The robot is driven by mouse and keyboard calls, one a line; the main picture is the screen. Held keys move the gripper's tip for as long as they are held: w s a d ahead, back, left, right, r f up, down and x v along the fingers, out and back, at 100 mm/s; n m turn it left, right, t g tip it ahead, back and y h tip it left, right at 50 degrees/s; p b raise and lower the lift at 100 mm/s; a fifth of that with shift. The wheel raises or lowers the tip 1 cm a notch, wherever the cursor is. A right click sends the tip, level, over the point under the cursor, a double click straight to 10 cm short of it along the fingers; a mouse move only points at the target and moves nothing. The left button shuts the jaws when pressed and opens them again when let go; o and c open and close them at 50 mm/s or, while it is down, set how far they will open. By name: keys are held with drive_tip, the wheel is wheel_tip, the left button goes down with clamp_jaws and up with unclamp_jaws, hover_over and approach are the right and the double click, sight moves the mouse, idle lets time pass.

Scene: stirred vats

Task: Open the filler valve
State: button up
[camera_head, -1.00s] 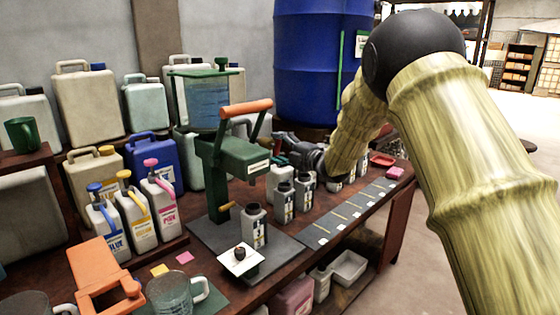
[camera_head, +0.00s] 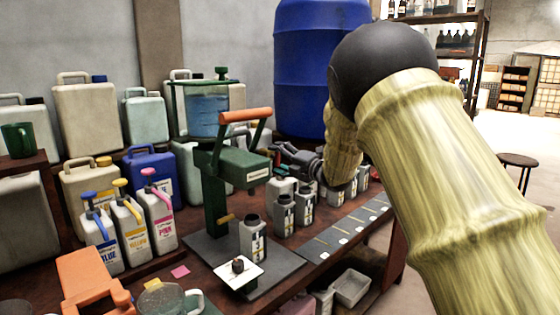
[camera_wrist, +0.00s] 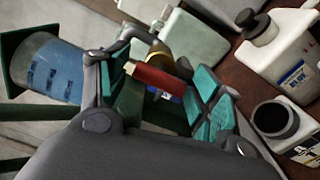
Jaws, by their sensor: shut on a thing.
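The filler is a green stand (camera_head: 215,190) with a clear tank of blue liquid (camera_head: 207,115) on top and an orange lever handle (camera_head: 245,115). In the wrist view the tank (camera_wrist: 50,68) lies at the left. My gripper (camera_head: 284,156) is just right of the filler head, partly hidden behind it and my arm. In the wrist view my gripper (camera_wrist: 160,85) has its teal-padded fingers on either side of a red handle (camera_wrist: 158,80) and is shut on it. A brass-coloured fitting (camera_wrist: 160,57) shows beside the handle. How far the valve is turned I cannot tell.
An open bottle (camera_head: 253,238) stands on the grey base plate by the filler. Several capped bottles (camera_head: 284,215) stand close below my gripper. Blue, yellow and pink pump jugs (camera_head: 158,215) stand at left. A large blue barrel (camera_head: 318,70) is behind.

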drive_tip(key=o, duration=1)
drive_tip(key=shift+c, duration=0.2)
drive_tip(key=v, duration=1.2)
drive_tip(key=shift+d, duration=0.1)
